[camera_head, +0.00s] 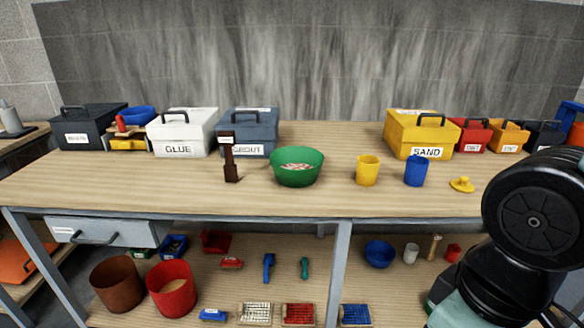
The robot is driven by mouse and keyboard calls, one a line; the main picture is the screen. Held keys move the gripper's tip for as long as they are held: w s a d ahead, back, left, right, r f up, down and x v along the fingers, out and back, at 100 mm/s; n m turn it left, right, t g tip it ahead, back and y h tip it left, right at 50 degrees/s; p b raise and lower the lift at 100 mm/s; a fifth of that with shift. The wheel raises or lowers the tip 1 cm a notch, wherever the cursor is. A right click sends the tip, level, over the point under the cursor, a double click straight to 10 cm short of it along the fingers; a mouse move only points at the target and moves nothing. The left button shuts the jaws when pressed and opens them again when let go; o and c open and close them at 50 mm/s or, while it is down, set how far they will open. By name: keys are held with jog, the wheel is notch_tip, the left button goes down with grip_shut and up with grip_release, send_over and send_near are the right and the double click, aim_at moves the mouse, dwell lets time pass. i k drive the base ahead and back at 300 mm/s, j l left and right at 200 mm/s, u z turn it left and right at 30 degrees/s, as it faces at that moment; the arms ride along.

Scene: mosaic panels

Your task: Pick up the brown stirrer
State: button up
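A dark brown upright tool (231,172), which looks like the brown stirrer, stands on the wooden bench (320,204). My gripper is not in view.
A white glue box (183,134) and grey-blue grout box (248,133) stand behind. Yellow (367,172) and blue (415,173) cups, and a yellow sand box (420,134), are to the right. The bench front left of the stirrer is clear. A lower shelf holds several containers.

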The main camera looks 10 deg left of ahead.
aim_at(226, 140)
jog(key=i+j+u, duration=0.1)
jog(key=j+u, duration=0.15)
jog(key=u, duration=0.2)
jog(key=i+j+u, duration=0.2)
jog(key=u, duration=0.3)
